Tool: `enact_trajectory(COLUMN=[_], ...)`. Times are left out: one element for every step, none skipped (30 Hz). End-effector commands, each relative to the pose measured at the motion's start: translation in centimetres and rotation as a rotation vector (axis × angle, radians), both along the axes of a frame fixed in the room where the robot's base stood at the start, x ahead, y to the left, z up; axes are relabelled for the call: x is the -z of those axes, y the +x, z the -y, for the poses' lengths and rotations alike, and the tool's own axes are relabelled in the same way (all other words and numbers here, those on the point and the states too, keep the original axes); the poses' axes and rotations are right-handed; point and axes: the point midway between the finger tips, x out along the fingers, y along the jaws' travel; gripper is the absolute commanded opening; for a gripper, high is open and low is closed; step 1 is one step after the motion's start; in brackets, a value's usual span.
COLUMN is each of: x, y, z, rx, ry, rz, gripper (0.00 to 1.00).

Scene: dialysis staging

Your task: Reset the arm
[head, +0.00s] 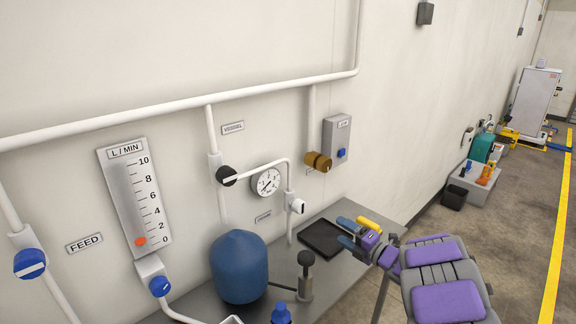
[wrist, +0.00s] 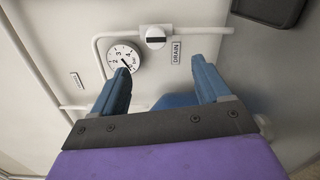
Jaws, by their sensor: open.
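My gripper (head: 348,232) is at the right of the bench in the head view, beside and partly over the black tray (head: 322,238). Its purple and grey arm reaches in from the lower right. In the wrist view my gripper (wrist: 165,82) shows its two blue fingers apart, with nothing held between them. Beyond the fingers are the wall with a pressure gauge (wrist: 123,58), a white pipe, a DRAIN label (wrist: 176,52) and a white valve with a black mark (wrist: 156,38). A blue shape, partly hidden, shows behind the fingers.
A blue vessel (head: 239,266) and a small pump-like device (head: 305,275) stand on the grey bench. A flow meter (head: 135,198), pipes, valves and a grey box (head: 337,138) are on the wall. Open floor lies at the right, with a grey crate (head: 471,185) farther back.

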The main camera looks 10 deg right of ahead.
Motion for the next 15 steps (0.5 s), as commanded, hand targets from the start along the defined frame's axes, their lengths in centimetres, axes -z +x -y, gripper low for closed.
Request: enact_trajectory(x=[-0.5,-0.8,-1.3,-1.9,-2.3,-3.0,-3.8,-4.2,-4.9,-5.5,-6.0,-6.7,-7.2,-7.7,-8.2], y=[0.4,0.7,1.0,1.3,1.5,1.7,1.7,1.6,1.3,1.0,0.6,-0.1,-0.7,-1.4,-2.4], z=[0.4,0.8,1.5,2.1,2.7,3.7,4.4,5.1,6.1,6.7,7.3,8.1,8.6,9.0,9.5], rx=[0.035,0.065,0.116,0.159,0.206,0.276,0.328,0.383,0.456,0.51,0.563,0.634,0.686,0.737,0.803], ry=[-0.012,-0.017,-0.027,-0.029,-0.033,-0.033,-0.028,-0.02,-0.005,0.009,0.026,0.053,0.075,0.099,0.136], rz=[-0.022,-0.037,-0.067,-0.089,-0.116,-0.15,-0.173,-0.2,-0.236,-0.26,-0.283,-0.315,-0.337,-0.359,-0.391], gripper=[0.76,0.76,0.76,0.76,0.76,0.76,0.76,0.76,0.76,0.76,0.76,0.76,0.76,0.76,0.76])
